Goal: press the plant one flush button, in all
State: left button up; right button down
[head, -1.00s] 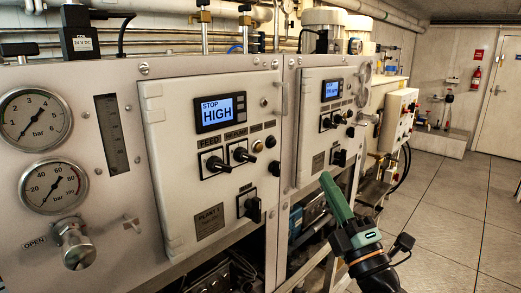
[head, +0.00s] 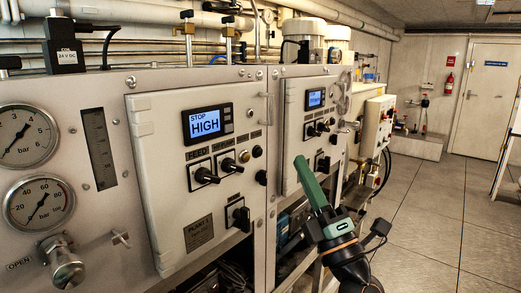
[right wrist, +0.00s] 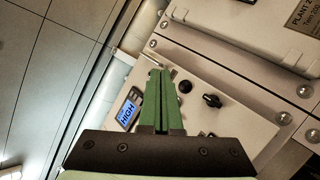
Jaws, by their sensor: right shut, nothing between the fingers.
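The plant one panel (head: 165,140) is a pale door with a lit display (head: 207,123) reading STOP HIGH. Below it are two black rotary switches, and a lower one sits near the PLANT 1 plate. In the right wrist view, the shut fingers (right wrist: 158,72) show beside a HIGH display (right wrist: 129,108). My left gripper is not in view.
The plant two panel (head: 291,118) stands behind my right gripper, with its own display and switches. Gauges (head: 40,203) and a round valve knob (head: 65,268) stick out at the left. Pipes run above. The tiled floor (head: 430,220) at the right is open.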

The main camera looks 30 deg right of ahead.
jog(key=w+a, duration=0.2)
jog(key=w, duration=0.4)
jog(key=shift+a, duration=0.25)
dwell(1.8)
jog(key=shift+w+a, duration=0.15)
jog(key=shift+w, duration=0.15)
jog(key=shift+w+a, duration=0.15)
jog(key=shift+w, duration=0.25)
dwell(0.7)
jog(key=shift+s, duration=0.1)
jog(key=shift+s+d+b, duration=0.3)
jog(key=shift+s, duration=0.4)
jog(key=shift+s+d, duration=0.3)
jog(key=shift+s, duration=0.45)
jog(key=shift+s+d, duration=0.35)
jog(key=shift+s, duration=0.45)
jog(key=shift+s+d, duration=0.3)
jog(key=shift+s, duration=0.45)
